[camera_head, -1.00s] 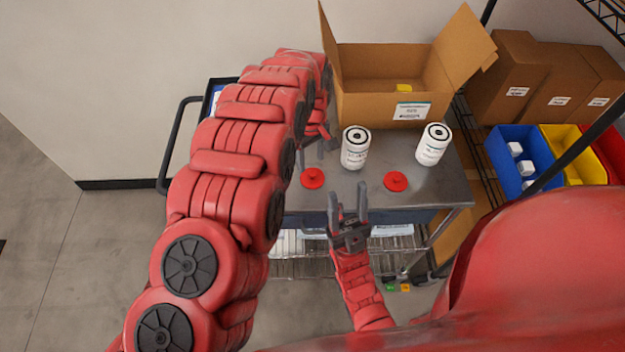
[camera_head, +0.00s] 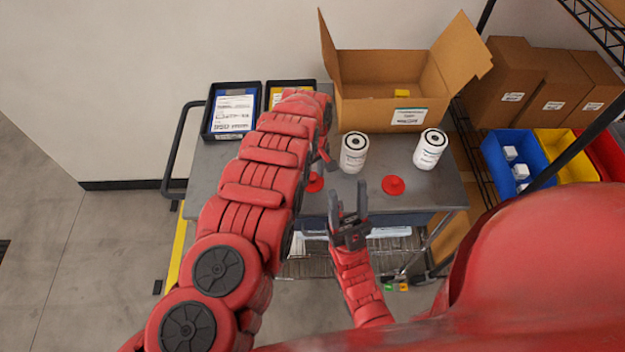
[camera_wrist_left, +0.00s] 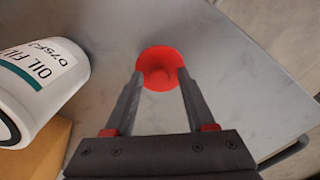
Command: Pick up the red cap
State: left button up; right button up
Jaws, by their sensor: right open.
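Two red caps lie on the grey cart top. The left red cap (camera_head: 315,184) is partly hidden by my left arm in the head view. The other red cap (camera_head: 393,185) lies clear to the right. In the left wrist view, a red cap (camera_wrist_left: 161,62) with a small centre knob sits at the fingertips of my left gripper (camera_wrist_left: 161,76). The fingers are apart, with their tips over the cap's near sides; contact is unclear. My left gripper (camera_head: 328,158) is partly hidden in the head view.
Two white oil filters (camera_head: 354,152) (camera_head: 430,149) stand behind the caps; one filter (camera_wrist_left: 40,88) also shows in the left wrist view. An open cardboard box (camera_head: 380,112) stands at the back. Dark trays (camera_head: 207,124) are at the left. Blue and yellow bins (camera_head: 491,152) (camera_head: 560,140) are right.

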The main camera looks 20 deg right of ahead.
pick_arm(q)
grip_shut()
jog(key=shift+r, duration=0.15)
